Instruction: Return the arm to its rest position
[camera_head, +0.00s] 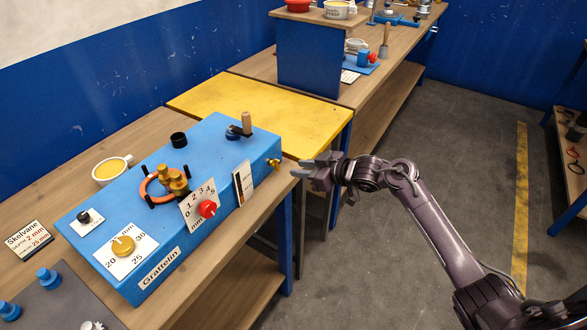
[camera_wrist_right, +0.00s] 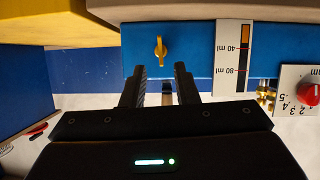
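My right arm (camera_head: 440,235) reaches in from the lower right of the head view. My right gripper (camera_head: 302,168) is at the near right corner of the blue machine, just beside its brass tap (camera_head: 274,163). In the right wrist view the two fingers (camera_wrist_right: 160,70) are apart, with no object seen held between them. There the tap (camera_wrist_right: 160,50) shows just beyond the fingertips; I cannot tell the exact gap, but no contact is visible. My left gripper is not in view.
The blue machine (camera_head: 215,142) with dials, an orange ring and a lever stands on a wooden bench. A yellow table (camera_head: 250,105) and a blue cabinet (camera_head: 310,60) adjoin it. A shelf (camera_head: 572,150) stands far right. Grey floor (camera_head: 440,135) is open between.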

